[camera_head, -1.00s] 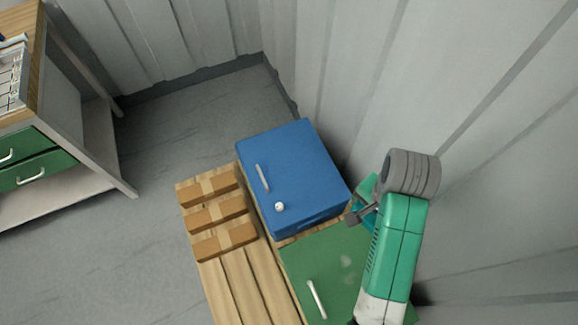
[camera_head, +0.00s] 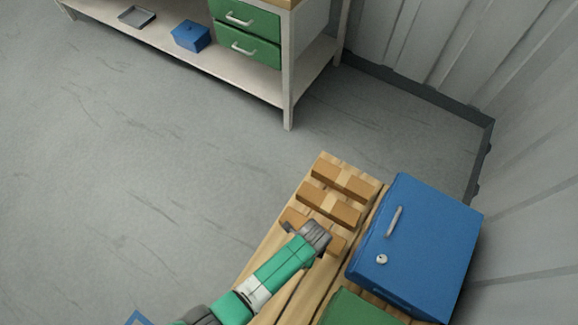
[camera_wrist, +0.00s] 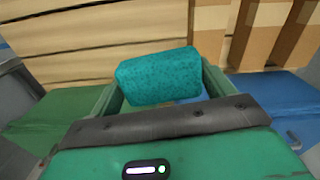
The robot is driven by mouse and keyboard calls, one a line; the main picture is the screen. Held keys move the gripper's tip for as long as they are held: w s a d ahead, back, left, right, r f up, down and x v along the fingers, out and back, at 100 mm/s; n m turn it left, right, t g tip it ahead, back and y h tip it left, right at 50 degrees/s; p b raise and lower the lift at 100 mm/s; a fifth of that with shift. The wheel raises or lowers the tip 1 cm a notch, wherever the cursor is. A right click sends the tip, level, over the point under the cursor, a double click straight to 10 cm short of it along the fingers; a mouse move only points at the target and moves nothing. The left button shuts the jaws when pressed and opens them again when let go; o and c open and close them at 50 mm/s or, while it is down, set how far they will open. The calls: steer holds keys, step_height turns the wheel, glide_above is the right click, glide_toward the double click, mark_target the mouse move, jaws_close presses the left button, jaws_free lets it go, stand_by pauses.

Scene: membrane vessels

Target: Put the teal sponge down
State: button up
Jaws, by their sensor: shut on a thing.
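The teal sponge (camera_wrist: 158,76) is a soft-looking speckled block. In the wrist view it sits between the two green fingers of my gripper (camera_wrist: 160,88), which is shut on it. Wooden planks (camera_wrist: 100,40) of the slatted bench lie beyond the sponge. In the head view my arm's end is over the slatted bench (camera_head: 268,275), by the nearest of its wooden blocks. The sponge and fingertips are hidden there. I cannot tell how high the sponge is above the planks.
Orange-brown wooden blocks (camera_head: 328,205) stand at the bench's far end. A blue box (camera_head: 420,250) with a handle and a green box (camera_head: 360,310) stand to the right. A shelf unit (camera_head: 270,85) with green drawers is at the back.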

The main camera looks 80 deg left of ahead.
steer(key=shift+m, duration=0.8)
steer(key=s+d+f+b, duration=0.1)
steer(key=s+d+f, duration=0.4)
steer(key=s+d, duration=0.1)
steer(key=s+d+f+b, duration=0.1)
steer(key=s+d+f, duration=0.4)
steer(key=s+d, duration=0.1)
steer(key=s+d+f+b, duration=0.1)
steer(key=s+d+f, duration=0.5)
steer(key=s, duration=0.1)
steer(key=shift+d+f, duration=0.1)
steer(key=shift+d, duration=0.25)
steer(key=w+a+b, duration=0.1)
steer(key=a, duration=0.4)
steer(key=w+a+f+b, duration=0.1)
steer(key=w+a+b, duration=0.1)
steer(key=a, duration=0.3)
steer(key=w+a+b, duration=0.1)
steer(key=a+b, duration=0.1)
steer(key=a, duration=0.4)
steer(key=shift+w+f, duration=0.25)
step_height(320, 180, down, 4)
steer(key=b, duration=0.3)
steer(key=shift+s+d, duration=0.1)
steer(key=shift+d, duration=0.05)
steer(key=shift+r, duration=0.3)
steer(key=shift+f, duration=0.2)
steer(key=o, duration=1)
steer(key=shift+c, duration=0.2)
